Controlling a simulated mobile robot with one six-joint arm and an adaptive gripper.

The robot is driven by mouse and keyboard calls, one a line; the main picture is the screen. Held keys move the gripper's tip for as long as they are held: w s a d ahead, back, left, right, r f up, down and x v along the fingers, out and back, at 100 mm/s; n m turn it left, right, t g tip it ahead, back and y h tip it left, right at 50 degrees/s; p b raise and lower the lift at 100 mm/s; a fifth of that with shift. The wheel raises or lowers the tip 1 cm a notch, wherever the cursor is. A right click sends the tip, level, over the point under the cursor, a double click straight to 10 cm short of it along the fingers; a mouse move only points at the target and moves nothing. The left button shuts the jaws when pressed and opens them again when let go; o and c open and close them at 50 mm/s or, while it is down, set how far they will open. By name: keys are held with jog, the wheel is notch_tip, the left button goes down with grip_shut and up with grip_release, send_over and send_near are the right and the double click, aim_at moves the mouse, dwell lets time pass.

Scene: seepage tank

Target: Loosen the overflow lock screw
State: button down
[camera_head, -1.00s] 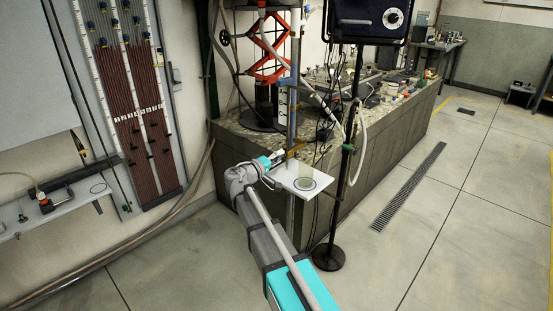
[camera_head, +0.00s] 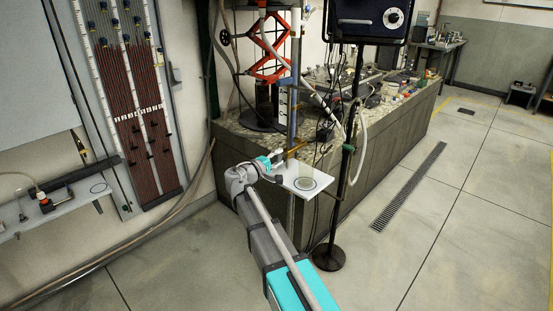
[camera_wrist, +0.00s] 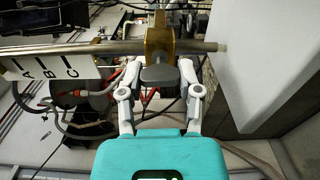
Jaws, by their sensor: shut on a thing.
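The overflow lock screw shows in the wrist view as a grey winged knob (camera_wrist: 160,75) on a brass-coloured clamp (camera_wrist: 159,38). The clamp sits around a metal rod (camera_wrist: 100,48). My gripper (camera_wrist: 160,72) is shut on the knob, with one finger on either side of it. In the head view my gripper (camera_head: 279,156) is beside the upright rod, just above the small white shelf (camera_head: 318,182). The brass clamp (camera_head: 296,149) shows there as a small spot at the rod. The knob itself is too small to make out in the head view.
A black stand (camera_head: 345,190) with a pale hose is to the right. A plate marked A, B, C (camera_wrist: 45,75) is left of the clamp. A stone-topped bench (camera_head: 240,160) lies behind.

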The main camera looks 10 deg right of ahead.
jog(key=shift+c, duration=1.4)
grip_release()
jog(key=shift+d, duration=0.1)
jog(key=shift+a, duration=0.2)
jog(key=v, duration=1.1)
jog(key=shift+s+a, duration=0.25)
jog(key=shift+a, duration=0.05)
jog(key=s+d+f+m+g+y, duration=0.6)
jog(key=s+d+f+g+y, duration=0.3)
jog(key=s+d+f, duration=0.5)
jog(key=s+a+f+m+g+y, duration=0.2)
jog(key=s+a+f+y, duration=0.25)
jog(key=s, duration=0.35)
notch_tip(320, 180, up, 17)
jog(key=y+p, duration=0.1)
jog(key=p, duration=1.6)
jog(key=shift+s+d, duration=0.15)
jog(key=shift+s, duration=0.05)
